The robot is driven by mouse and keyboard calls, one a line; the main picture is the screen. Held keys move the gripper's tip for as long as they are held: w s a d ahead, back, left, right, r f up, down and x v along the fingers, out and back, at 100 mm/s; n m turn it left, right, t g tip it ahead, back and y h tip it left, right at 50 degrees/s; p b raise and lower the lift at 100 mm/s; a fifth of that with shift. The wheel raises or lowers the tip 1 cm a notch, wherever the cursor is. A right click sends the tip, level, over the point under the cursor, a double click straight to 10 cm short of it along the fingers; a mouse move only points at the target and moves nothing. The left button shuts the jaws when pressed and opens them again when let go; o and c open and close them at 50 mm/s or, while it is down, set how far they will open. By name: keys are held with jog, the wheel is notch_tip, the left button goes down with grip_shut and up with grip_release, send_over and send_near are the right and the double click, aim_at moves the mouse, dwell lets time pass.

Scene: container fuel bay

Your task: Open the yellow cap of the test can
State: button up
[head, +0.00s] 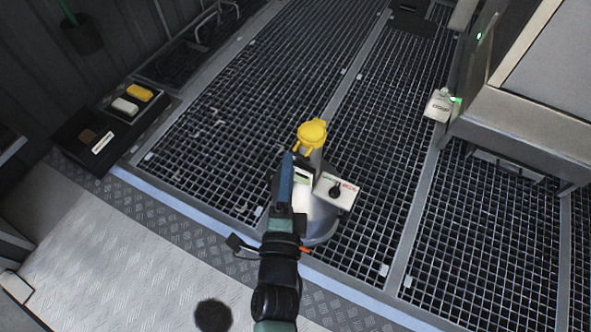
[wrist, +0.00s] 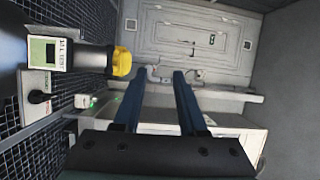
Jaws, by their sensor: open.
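The test can (head: 318,222) is a grey metal can standing on the grating in the middle of the head view. Its yellow cap (head: 312,132) sits on top of the neck and looks closed. In the wrist view the picture is turned sideways, and the yellow cap (wrist: 121,61) shows at the upper left, at the end of the neck. My gripper (head: 288,160) is beside the can's neck in the head view. In the wrist view its two blue fingers (wrist: 158,76) are apart with nothing between them, to the right of the cap and not touching it. My arm hides part of the can.
A white box with a black knob (head: 337,191) is on the can's side. A dark tray (head: 88,136) with yellow and white blocks lies at the left. A grey cabinet (head: 520,125) stands at the right. The grating around the can is mostly clear.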

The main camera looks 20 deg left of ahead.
jog(key=m+b, duration=0.1)
jog(key=b, duration=0.1)
send_near(295, 154)
jog(key=shift+g, duration=0.3)
jog(key=b+x, duration=0.3)
jog(key=x, duration=0.7)
jog(key=shift+w+d, duration=0.1)
jog(key=shift+w, duration=0.05)
grip_shut()
jog(key=shift+f, duration=0.2)
dwell(0.5)
